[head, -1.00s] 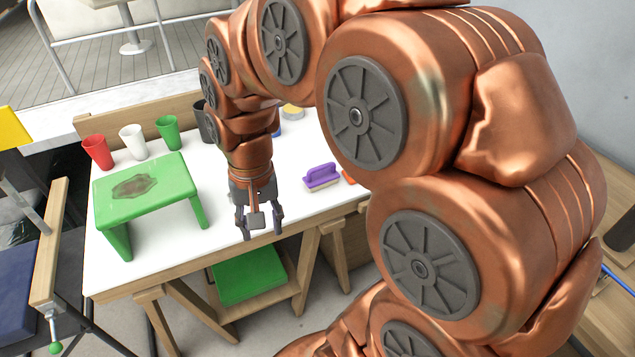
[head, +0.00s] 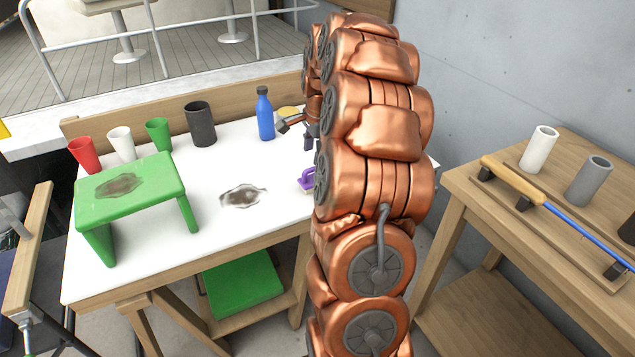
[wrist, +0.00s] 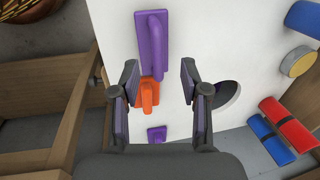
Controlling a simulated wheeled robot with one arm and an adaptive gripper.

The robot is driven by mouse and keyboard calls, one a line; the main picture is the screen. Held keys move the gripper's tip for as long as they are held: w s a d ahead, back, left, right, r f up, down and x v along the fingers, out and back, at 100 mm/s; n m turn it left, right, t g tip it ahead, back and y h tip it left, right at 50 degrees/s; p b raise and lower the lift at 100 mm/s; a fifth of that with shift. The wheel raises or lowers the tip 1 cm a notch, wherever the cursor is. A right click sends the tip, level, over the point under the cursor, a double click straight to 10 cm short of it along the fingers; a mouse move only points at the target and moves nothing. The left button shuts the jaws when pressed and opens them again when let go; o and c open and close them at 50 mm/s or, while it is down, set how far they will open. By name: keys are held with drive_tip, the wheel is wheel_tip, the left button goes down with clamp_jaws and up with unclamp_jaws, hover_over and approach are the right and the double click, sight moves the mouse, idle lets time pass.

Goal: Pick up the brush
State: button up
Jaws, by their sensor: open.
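The brush is purple with a looped handle. In the wrist view the brush (wrist: 153,50) lies on the white table top, beyond my fingertips near the upper middle. In the head view only a part of the brush (head: 305,184) shows, beside my arm, which hides the rest. My gripper (wrist: 159,80) is open and empty. Its fingers stand apart, with an orange handled tool (wrist: 150,95) seen between them. In the head view my gripper (head: 297,130) is over the back right of the table, partly hidden by my arm.
A small purple piece (wrist: 157,134) lies below the orange tool. A blue bottle (head: 265,115) and black cup (head: 200,124) stand at the back. A green stool (head: 130,190) stands left, beside a dark stain (head: 243,196). A wooden side table (head: 560,215) is right.

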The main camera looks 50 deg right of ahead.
sight(313, 168)
drive_tip(key=shift+w+d+f+p, duration=0.1)
drive_tip(key=shift+w+f+p, duration=0.15)
drive_tip(key=shift+f, duration=1.05)
drive_tip(key=shift+w+d+f+p, duration=0.15)
drive_tip(key=shift+f+p, duration=0.15)
drive_tip(key=shift+f, duration=1)
drive_tip(key=shift+w+a+f+p, duration=0.1)
drive_tip(key=shift+w+f+p, duration=0.15)
drive_tip(key=shift+f, duration=1.05)
drive_tip(key=shift+s, duration=0.1)
clamp_jaws()
